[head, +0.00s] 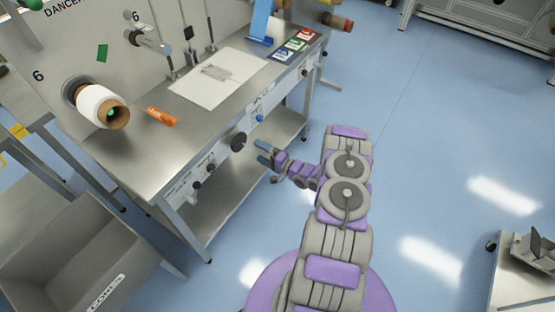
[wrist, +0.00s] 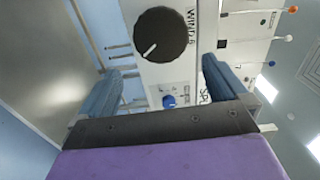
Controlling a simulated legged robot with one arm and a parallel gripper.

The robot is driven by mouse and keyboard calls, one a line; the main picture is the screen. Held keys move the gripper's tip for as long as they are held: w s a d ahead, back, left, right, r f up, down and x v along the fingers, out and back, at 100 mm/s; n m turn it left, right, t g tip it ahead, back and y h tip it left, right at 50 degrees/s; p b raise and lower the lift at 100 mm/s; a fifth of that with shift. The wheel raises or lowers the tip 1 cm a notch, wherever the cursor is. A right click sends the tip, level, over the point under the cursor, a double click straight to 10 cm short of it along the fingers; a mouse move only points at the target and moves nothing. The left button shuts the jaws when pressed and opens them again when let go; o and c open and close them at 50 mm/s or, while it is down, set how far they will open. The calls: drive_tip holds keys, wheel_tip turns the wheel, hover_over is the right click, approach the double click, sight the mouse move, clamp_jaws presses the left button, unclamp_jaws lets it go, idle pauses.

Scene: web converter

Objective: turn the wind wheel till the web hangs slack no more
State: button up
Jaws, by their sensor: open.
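The wind wheel is a round dark knob (head: 239,142) on the front panel of the steel bench. In the wrist view the knob (wrist: 161,34) is beside lettering that reads WIND, and its white pointer line slants to the lower left. My gripper (head: 264,152) is open and empty, a short way to the right of the knob. In the wrist view the blue fingers of my gripper (wrist: 166,65) are spread apart, with the knob beyond their tips and not touched. A white roll on a brown core (head: 100,107) sits on the spindle marked 6. I cannot make out a hanging web.
A small blue knob (head: 259,118) is right of the wind wheel, and smaller dark knobs (head: 202,177) are left of it. An orange tool (head: 160,116) lies on the bench (head: 145,160). A grey bin (head: 75,255) stands lower left.

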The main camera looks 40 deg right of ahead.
drive_tip(key=v, duration=0.7)
drive_tip(key=shift+s+d+p, duration=0.2)
drive_tip(key=shift+s+p, duration=0.15)
drive_tip(key=shift+p, duration=0.05)
drive_tip(key=shift+w, duration=0.1)
idle(0.6)
drive_tip(key=w+d+r+n+g+h, duration=0.5)
drive_tip(key=w+r, duration=0.2)
drive_tip(key=w, duration=0.1)
drive_tip(key=s+a+r+n+g+h, duration=0.1)
drive_tip(key=a+r+g+h, duration=0.15)
drive_tip(key=r, duration=0.55)
drive_tip(key=s+a+r+n+g+h, duration=0.1)
drive_tip(key=s+r+n+g+h, duration=0.15)
drive_tip(key=r, duration=0.45)
drive_tip(key=s+a+r+n+g+y, duration=0.1)
drive_tip(key=s+a+r+g, duration=0.4)
drive_tip(key=s+a+r, duration=0.75)
drive_tip(key=s+a+r+n+g+y, duration=0.1)
drive_tip(key=s+a+n+g, duration=0.1)
drive_tip(key=s+a, duration=0.5)
drive_tip(key=s+a+r+n+g+y, duration=0.1)
drive_tip(key=s+a, duration=0.7)
drive_tip(key=s, duration=1)
drive_tip(key=shift+s+a+r+n+g+y, duration=0.25)
drive_tip(key=shift+s+r+n+g+y, duration=0.15)
drive_tip(key=shift+n, duration=0.25)
